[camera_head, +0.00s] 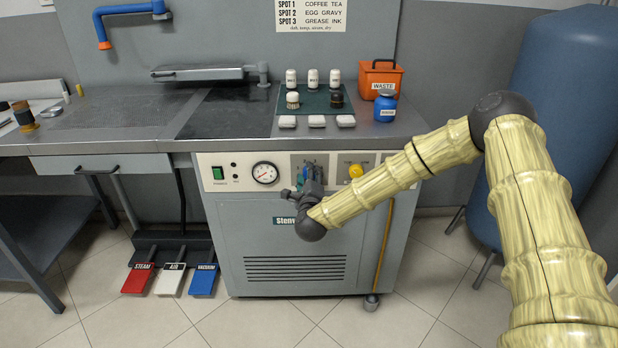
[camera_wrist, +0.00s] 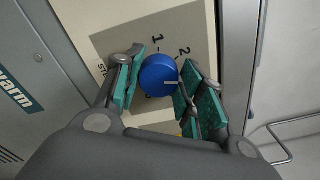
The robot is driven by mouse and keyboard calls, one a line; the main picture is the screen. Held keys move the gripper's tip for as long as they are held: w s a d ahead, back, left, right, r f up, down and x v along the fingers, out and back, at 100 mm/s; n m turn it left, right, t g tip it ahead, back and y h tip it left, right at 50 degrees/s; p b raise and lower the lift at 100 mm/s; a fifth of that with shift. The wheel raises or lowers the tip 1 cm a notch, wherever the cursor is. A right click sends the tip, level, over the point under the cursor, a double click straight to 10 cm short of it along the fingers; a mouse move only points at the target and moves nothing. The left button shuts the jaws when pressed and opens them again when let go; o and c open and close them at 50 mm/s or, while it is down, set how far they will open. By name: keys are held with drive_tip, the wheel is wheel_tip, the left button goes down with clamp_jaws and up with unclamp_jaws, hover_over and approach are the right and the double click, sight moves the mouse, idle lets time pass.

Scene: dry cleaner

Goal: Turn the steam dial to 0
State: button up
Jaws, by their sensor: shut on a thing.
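The steam dial is a round blue knob (camera_wrist: 158,75) with a white pointer line on a grey-beige plate. In the wrist view the pointer lies toward the right of the picture, below the printed 2 and close to the right finger. The 1 and 2 show above the knob; marks below it are mostly hidden by my fingers, and I cannot read a 0. My gripper (camera_wrist: 160,78) is shut on the knob, with green pads on both sides. In the head view my gripper (camera_head: 311,180) is at the panel and largely covers the blue dial (camera_head: 307,171).
On the same panel are a green power switch (camera_head: 218,173), a pressure gauge (camera_head: 264,173) and a yellow knob (camera_head: 356,171). The counter edge (camera_head: 240,145) overhangs above. Red, white and blue pedals (camera_head: 171,279) lie on the floor. A blue tank (camera_head: 560,110) stands at right.

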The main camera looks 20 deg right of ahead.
drive_tip(key=n+p, duration=0.1)
drive_tip(key=n, duration=1.8)
drive_tip(key=n+p, duration=0.1)
drive_tip(key=n, duration=0.8)
drive_tip(key=shift+s+d+f+p, duration=0.15)
drive_tip(key=shift+d+f+p, duration=0.05)
drive_tip(key=shift+f+p, duration=0.2)
drive_tip(key=shift+n, duration=0.3)
drive_tip(key=o, duration=1)
